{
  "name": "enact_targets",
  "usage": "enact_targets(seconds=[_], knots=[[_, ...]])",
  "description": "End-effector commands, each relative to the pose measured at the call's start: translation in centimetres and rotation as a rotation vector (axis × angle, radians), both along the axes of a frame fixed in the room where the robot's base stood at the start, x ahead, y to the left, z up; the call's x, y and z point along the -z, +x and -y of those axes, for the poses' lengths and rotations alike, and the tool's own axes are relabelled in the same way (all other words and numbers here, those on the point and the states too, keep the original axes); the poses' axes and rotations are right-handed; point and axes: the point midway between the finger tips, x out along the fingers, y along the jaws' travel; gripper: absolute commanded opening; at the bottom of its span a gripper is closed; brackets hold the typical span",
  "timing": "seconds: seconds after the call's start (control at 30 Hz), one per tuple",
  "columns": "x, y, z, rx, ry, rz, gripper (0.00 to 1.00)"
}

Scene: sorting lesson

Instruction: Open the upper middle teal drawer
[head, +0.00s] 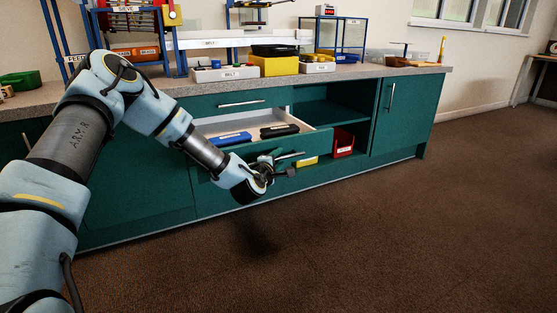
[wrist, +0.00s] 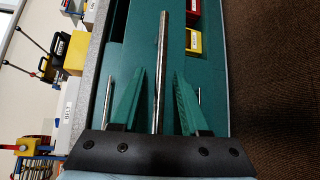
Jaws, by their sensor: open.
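In the teal cabinet's middle column, one drawer (head: 316,141) stands pulled out below a shut top drawer (head: 215,105). It appears to be the upper middle one. A blue item (head: 232,138) and a black item (head: 280,130) lie inside it. Its bar handle (wrist: 162,75) runs between the fingers of my gripper (wrist: 159,90), with a visible gap on each side. My gripper (head: 275,169) is open at the drawer's front in the head view, and my arm hides part of that front. Another handle (wrist: 200,96) shows beyond the right finger in the wrist view.
Right of the drawers is an open shelf bay with a red bin (head: 343,142) and a yellow bin (head: 307,162). A cupboard door (head: 408,105) is shut farther right. Trays and equipment stand on the grey countertop (head: 390,71). The brown floor (head: 400,240) in front is clear.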

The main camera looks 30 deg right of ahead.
Motion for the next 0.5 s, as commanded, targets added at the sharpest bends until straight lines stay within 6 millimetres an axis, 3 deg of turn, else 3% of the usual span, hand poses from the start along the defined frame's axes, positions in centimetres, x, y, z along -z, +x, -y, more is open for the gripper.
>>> enact_targets(seconds=[0.23,0.5], knots=[[-0.3,-0.7,-1.0,0.0,0.001,-0.001,0.45],[-1.0,-3.9,-5.1,0.001,0.003,-0.002,0.45]])
